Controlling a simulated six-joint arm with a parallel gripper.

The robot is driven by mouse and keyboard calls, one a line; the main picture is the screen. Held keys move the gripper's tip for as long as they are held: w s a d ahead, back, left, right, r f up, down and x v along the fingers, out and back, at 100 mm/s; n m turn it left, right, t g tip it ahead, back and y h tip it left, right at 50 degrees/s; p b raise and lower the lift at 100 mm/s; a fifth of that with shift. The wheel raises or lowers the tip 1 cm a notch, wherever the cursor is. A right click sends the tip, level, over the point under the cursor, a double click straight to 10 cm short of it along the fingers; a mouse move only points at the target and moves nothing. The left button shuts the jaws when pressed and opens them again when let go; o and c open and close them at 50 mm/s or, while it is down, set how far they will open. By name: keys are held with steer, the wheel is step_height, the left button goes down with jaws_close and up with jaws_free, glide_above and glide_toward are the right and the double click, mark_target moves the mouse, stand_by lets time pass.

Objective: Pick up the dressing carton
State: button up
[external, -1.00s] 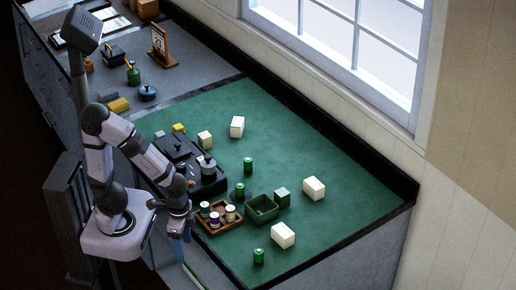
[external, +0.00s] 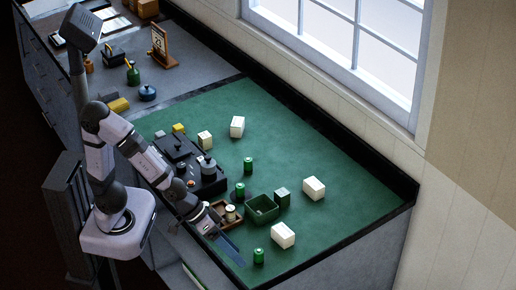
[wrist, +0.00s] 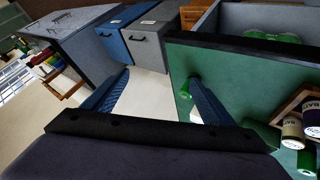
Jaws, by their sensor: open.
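Several white cartons stand on the green worktop: one near the front (external: 283,235), one at the right (external: 314,188), one at the back (external: 237,126) and a smaller one (external: 205,140) at the left. A small dark green carton (external: 282,197) stands beside the green bin. I cannot tell which is the dressing carton; no label is readable. My gripper (external: 230,249) is low over the front edge of the worktop, left of the front white carton and apart from it. In the wrist view its blue fingers (wrist: 155,98) are spread and empty.
A wooden tray with cans (external: 222,214) lies beside my wrist, partly hidden. The open green bin (external: 262,209), several green cans (external: 258,256) and a black unit with a grey pot (external: 207,167) stand nearby.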

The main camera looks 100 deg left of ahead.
steer(key=w+a+n+t+y+b, duration=0.1)
steer(key=w+a+n+b, duration=0.1)
steer(key=w+a+n, duration=0.2)
steer(key=w+a+n+t+y+b, duration=0.1)
steer(key=w+a+n+b, duration=0.1)
steer(key=w+a+n, duration=0.2)
steer(key=w+a+n+t+y+b, duration=0.1)
steer(key=w+a+n+y+b, duration=0.1)
steer(key=w+a+n, duration=0.3)
steer(key=shift+w+a+r+n, duration=0.15)
steer(key=shift+a+n, duration=0.2)
steer(key=shift+n, duration=0.6)
steer(key=shift+s+a+r+n, duration=0.1)
steer(key=shift+a+n, duration=0.25)
steer(key=shift+n, duration=0.6)
steer(key=w+a+f+n+y+b, duration=0.2)
steer(key=a+n+y+b, duration=0.15)
steer(key=a+n, duration=0.7)
steer(key=n+g+y+b, duration=0.2)
steer(key=n+y+b, duration=0.1)
steer(key=n, duration=0.7)
glide_toward(310, 185)
steer(key=shift+w+d+f, duration=0.1)
steer(key=shift+w+f, duration=0.35)
steer(key=shift+s+a+n+y, duration=0.25)
steer(key=shift+a+n, duration=0.15)
steer(key=shift+n, duration=0.25)
steer(key=shift+x, duration=1.05)
steer(key=shift+w+a, duration=0.1)
